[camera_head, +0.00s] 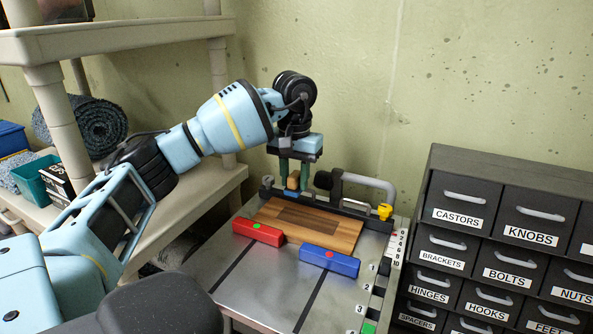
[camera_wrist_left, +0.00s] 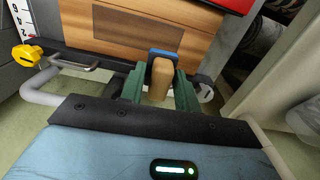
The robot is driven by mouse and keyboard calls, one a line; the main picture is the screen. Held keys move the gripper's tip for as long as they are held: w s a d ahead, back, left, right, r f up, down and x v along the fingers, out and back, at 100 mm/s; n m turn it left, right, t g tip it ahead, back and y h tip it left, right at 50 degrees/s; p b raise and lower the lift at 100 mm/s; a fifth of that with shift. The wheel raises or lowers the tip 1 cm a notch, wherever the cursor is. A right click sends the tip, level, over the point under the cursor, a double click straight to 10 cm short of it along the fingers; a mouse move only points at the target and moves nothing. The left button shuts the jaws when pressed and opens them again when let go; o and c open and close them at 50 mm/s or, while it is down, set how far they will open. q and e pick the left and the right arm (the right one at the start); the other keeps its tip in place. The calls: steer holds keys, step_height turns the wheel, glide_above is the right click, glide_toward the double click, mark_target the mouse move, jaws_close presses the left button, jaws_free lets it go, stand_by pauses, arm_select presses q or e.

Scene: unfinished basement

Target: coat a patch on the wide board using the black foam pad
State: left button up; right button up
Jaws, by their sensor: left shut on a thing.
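The wide board (camera_head: 343,235) is wood and lies flat on the metal work surface, with a darker rectangular band across its middle; it also shows in the left wrist view (camera_wrist_left: 205,47). My left gripper (camera_head: 294,181) points down at the board's far edge. In the left wrist view its green fingers (camera_wrist_left: 158,90) are shut on a tan wooden handle (camera_wrist_left: 160,78) with a blue head (camera_wrist_left: 164,54). My right gripper is not in view.
A red block (camera_head: 258,232) and a blue block (camera_head: 329,261) sit along the board's near edge. A grey rail (camera_head: 372,183) and yellow knob (camera_head: 385,211) are behind it. Labelled dark drawers (camera_head: 490,240) stand right, a beige shelf (camera_head: 120,35) left. The near metal surface is clear.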

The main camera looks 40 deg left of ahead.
mark_target(290, 190)
arm_select(q)
step_height(290, 190, down, 3)
steer(key=shift+b, duration=0.45)
steer(key=shift+f, duration=0.3)
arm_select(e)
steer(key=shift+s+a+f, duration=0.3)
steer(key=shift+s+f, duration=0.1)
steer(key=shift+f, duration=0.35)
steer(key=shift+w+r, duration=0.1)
arm_select(q)
steer(key=shift+f, duration=0.15)
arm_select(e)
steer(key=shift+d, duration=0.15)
arm_select(q)
steer(key=shift+f+b, duration=0.4)
steer(key=shift+f, duration=0.45)
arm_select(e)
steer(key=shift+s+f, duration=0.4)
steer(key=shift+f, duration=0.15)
